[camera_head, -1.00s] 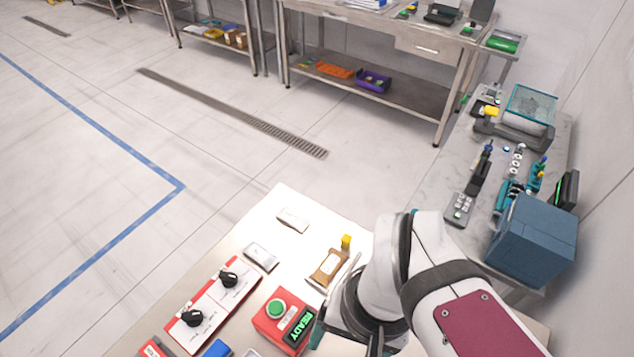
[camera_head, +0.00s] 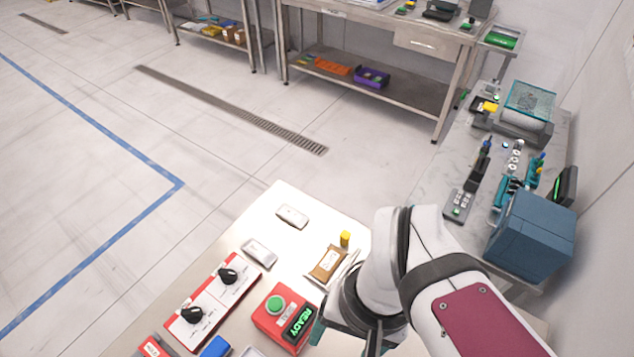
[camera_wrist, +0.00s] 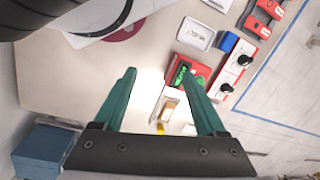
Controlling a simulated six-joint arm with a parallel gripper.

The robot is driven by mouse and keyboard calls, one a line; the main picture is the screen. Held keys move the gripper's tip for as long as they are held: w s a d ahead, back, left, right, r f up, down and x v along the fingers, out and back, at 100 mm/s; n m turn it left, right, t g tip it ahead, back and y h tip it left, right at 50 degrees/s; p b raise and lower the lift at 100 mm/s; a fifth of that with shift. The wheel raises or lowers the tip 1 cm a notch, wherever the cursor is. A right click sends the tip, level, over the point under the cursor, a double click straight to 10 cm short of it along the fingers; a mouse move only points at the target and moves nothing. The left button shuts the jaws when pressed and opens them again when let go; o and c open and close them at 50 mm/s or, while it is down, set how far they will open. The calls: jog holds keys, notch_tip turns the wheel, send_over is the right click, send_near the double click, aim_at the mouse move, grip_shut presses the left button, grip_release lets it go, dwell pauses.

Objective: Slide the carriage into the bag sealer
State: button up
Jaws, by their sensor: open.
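I cannot tell for certain which part is the carriage or the bag sealer. A brown pack with a white label (camera_head: 328,263) lies on the white table, with a yellow knob or block (camera_head: 345,239) at its far end. In the wrist view the pack (camera_wrist: 168,104) and the yellow part (camera_wrist: 160,128) show beyond my gripper. A machine with a clear teal lid (camera_head: 530,98) stands on the right bench. My gripper (camera_wrist: 159,74) is open, with nothing between its teal fingers, above the table. In the head view my arm hides most of it.
A red box with a green button and READY display (camera_head: 283,315), a red-edged panel with two black knobs (camera_head: 210,302) and two small pale plates, one here (camera_head: 292,216), occupy the table. A blue box (camera_head: 532,238) stands on the right bench. Floor to the left is free.

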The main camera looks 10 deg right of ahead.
jog(key=shift+m+h, duration=0.3)
jog(key=shift+m, duration=0.2)
jog(key=w, duration=0.2)
jog(key=w+d+r, duration=0.1)
jog(key=w, duration=0.5)
jog(key=shift+w+d+r, duration=0.1)
jog(key=shift+d+r, duration=0.15)
jog(key=shift+d, duration=0.15)
jog(key=shift+c, duration=1.2)
jog(key=m+h, duration=0.1)
jog(key=m, duration=0.1)
send_over(345, 235)
notch_tip(345, 235, down, 5)
notch_tip(345, 235, down, 15)
jog(key=shift+r, duration=0.1)
jog(key=shift+f, duration=0.65)
grip_shut()
